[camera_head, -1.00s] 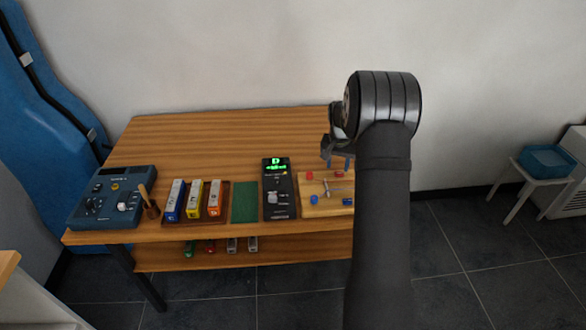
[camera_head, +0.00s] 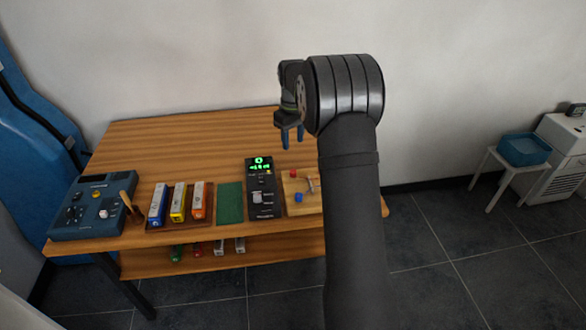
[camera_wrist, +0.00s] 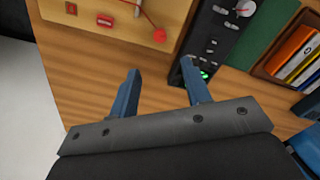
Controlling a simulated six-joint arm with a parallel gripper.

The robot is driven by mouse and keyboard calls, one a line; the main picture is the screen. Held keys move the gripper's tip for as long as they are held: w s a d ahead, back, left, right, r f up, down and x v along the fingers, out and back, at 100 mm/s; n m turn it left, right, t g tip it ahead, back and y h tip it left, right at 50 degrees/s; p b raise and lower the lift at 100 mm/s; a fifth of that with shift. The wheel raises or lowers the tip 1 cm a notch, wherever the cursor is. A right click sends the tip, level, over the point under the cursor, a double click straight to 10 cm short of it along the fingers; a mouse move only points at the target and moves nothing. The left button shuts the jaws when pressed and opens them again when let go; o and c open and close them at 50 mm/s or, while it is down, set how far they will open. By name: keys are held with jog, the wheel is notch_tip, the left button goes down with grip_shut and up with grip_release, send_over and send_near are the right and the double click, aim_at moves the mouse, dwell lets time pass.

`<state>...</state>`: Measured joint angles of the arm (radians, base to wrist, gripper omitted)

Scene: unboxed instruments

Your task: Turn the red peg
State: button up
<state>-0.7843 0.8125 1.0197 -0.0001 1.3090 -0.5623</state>
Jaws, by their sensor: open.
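The red peg (camera_head: 292,173) stands on a light wooden board (camera_head: 296,209) at the table's front, partly hidden by my arm. In the wrist view the red peg (camera_wrist: 158,35) has a round red head, near the corner of the board (camera_wrist: 128,35). A blue peg (camera_head: 298,197) sits in front of it in the head view. My gripper (camera_head: 292,138) is open and empty, with blue fingers pointing down, above the table behind the board.
A black device with a green display (camera_head: 262,198) stands just left of the board. Further left are a green mat (camera_head: 230,204), a tray of colored boxes (camera_head: 200,222) and a blue console (camera_head: 90,215). The table's back (camera_head: 190,140) is clear.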

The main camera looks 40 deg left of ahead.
aim_at(293, 171)
notch_tip(293, 171, down, 12)
jog(key=shift+f, duration=0.2)
grip_shut()
